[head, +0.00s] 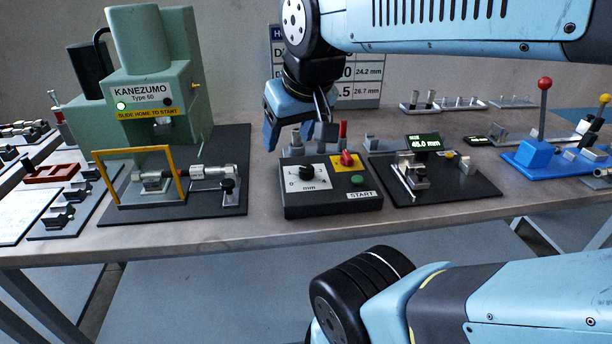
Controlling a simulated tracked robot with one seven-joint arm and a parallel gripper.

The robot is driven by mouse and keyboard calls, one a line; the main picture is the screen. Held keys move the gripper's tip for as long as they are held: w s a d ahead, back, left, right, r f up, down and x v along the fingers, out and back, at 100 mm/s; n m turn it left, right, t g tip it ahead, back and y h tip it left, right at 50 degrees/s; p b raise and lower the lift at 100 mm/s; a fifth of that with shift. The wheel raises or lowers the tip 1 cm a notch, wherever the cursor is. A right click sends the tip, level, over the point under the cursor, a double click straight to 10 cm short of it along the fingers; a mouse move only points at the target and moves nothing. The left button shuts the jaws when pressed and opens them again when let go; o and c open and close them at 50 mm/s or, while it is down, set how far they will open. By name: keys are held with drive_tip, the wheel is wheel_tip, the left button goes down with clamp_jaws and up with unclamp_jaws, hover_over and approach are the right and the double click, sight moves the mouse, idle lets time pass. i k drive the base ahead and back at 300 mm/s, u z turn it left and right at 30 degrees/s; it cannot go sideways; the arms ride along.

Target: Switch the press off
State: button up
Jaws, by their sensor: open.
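The press (175,65) is a green machine marked "KANEZUMO Type 60" at the left of the table. A lamp (120,105) glows pale green on its front, and a small dark round part (167,101) sits to the right of it. A yellow frame (183,178) stands upright before it. A black control box (300,205) stands to its right, with a black dial (307,173), a red knob (347,159), a green button (357,180) and a "START" label. My gripper (299,133) is open and empty, pointing down above and behind this box; whether its fingertips touch anything there is unclear.
A gauge stand (420,175) with a display reading 45.0 mm is right of the box. A blue lever fixture (540,155) stands farther right. Trays of metal parts (65,210) lie at the left. Bare table (258,225) shows along the front edge.

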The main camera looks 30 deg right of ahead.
sight(346, 159)
drive_tip(key=z, duration=0.05)
drive_tip(key=k, duration=0.5)
drive_tip(key=z, duration=0.35)
drive_tip(key=i, duration=0.5)
drive_tip(key=z, duration=0.35)
